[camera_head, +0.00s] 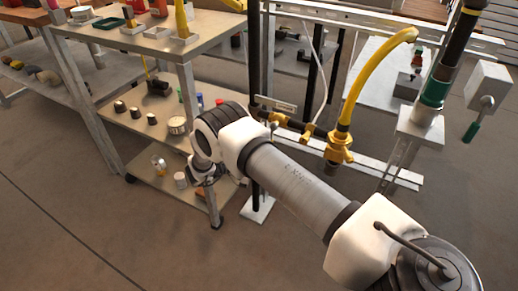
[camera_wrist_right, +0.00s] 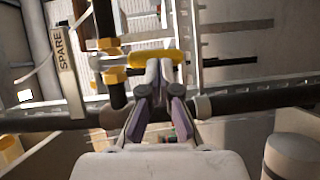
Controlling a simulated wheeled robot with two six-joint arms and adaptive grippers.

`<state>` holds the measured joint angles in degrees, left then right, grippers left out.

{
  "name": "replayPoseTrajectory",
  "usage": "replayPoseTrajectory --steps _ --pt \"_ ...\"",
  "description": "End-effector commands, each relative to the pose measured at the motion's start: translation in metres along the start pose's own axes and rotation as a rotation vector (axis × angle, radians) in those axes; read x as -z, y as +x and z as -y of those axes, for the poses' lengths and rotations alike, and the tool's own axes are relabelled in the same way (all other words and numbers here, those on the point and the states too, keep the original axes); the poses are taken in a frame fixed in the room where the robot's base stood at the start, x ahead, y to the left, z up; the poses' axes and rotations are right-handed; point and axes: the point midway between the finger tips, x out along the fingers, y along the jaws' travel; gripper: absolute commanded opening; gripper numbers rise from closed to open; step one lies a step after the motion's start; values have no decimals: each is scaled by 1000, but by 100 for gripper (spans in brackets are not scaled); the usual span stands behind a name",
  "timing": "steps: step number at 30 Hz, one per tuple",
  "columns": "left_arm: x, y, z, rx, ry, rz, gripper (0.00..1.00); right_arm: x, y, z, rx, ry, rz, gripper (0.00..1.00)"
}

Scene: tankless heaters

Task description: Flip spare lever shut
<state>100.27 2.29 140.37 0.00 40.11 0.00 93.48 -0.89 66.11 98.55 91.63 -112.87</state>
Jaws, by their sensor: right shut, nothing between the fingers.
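The spare lever (camera_wrist_right: 140,57) has a yellow grip and a pale stem in the right wrist view. It lies crosswise to the dark upright pipe, extending right from the brass valve fittings (camera_wrist_right: 115,75). A white tag marked SPARE (camera_wrist_right: 62,50) hangs at the left. My right gripper (camera_wrist_right: 160,68) is shut and empty, its fingertips overlapping the yellow grip; I cannot tell whether they touch it. In the head view my right arm comes in from the lower right and its fingertips cannot be made out. My left gripper is not in view.
A dark horizontal pipe (camera_wrist_right: 260,100) runs behind the fingers. In the head view, a thick yellow hose (camera_head: 352,80) rises to the right of my arm. A shelf cart (camera_head: 150,50) with small items stands at the left. Floor is open at lower left.

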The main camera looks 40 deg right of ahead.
Motion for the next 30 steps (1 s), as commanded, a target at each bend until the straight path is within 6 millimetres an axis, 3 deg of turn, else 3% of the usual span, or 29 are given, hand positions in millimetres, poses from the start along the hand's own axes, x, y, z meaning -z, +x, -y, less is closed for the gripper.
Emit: replayPoseTrajectory --steps 6,10,21,25,30 --pt "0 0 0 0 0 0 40 0 0 1 1 0 0 0" --pt "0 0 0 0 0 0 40 0 -11 0 0 1 -2 0" --pt "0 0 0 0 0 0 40 0 -94 0 0 2 -4 0" --pt "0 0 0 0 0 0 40 0 -113 0 0 1 -2 0" --pt "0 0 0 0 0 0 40 0 -121 0 -1 1 1 0"
